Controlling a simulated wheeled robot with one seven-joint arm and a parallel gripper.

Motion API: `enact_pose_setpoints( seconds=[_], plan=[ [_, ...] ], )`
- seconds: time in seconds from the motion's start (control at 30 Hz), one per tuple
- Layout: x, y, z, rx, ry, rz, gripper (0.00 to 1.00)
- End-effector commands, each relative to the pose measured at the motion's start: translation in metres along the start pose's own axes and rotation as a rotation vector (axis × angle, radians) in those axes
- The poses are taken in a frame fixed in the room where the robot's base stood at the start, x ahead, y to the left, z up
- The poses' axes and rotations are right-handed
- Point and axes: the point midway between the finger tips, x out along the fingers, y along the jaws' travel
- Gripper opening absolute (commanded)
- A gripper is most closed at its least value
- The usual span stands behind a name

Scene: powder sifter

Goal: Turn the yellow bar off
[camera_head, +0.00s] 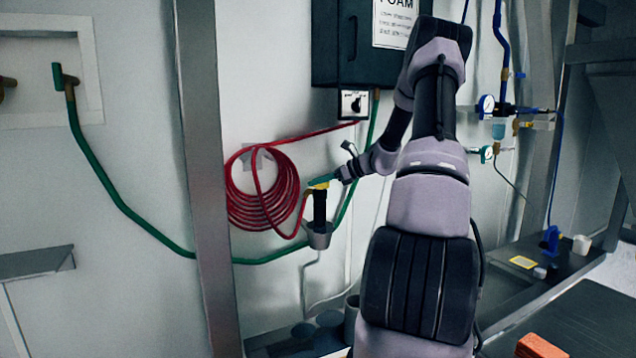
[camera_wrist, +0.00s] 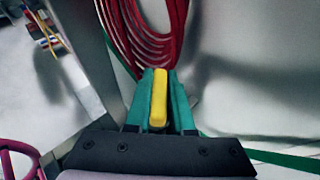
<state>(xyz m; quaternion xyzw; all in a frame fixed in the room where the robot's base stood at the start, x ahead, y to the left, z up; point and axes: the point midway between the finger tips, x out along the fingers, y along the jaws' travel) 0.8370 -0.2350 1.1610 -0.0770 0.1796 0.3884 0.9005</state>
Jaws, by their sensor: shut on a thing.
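The yellow bar (camera_wrist: 158,98) is between the two green fingers of my gripper (camera_wrist: 160,105) in the wrist view, lying lengthwise along them. In the head view, my gripper (camera_head: 326,179) is at the yellow bar (camera_head: 319,186), which sits on top of a black upright handle (camera_head: 320,208) held in a grey cup-shaped holder (camera_head: 318,237) on the wall. My gripper is shut on the bar. The far finger and the bar's underside are partly hidden.
A coiled red hose (camera_head: 262,190) hangs left of my gripper. A green hose (camera_head: 140,222) runs along the wall. A metal post (camera_head: 208,190) stands left of the coil. A black box (camera_head: 350,50) is above, and gauges (camera_head: 487,104) are at right.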

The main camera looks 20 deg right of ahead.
Motion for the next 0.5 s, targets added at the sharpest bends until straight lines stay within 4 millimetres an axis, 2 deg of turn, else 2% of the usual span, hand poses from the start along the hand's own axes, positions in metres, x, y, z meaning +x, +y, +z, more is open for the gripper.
enact_pose_setpoints(
  seconds=[0.5],
  plan=[
    [0.0007, 0.002, -0.0007, -0.189, -0.001, 0.454, 0.0]
  ],
)
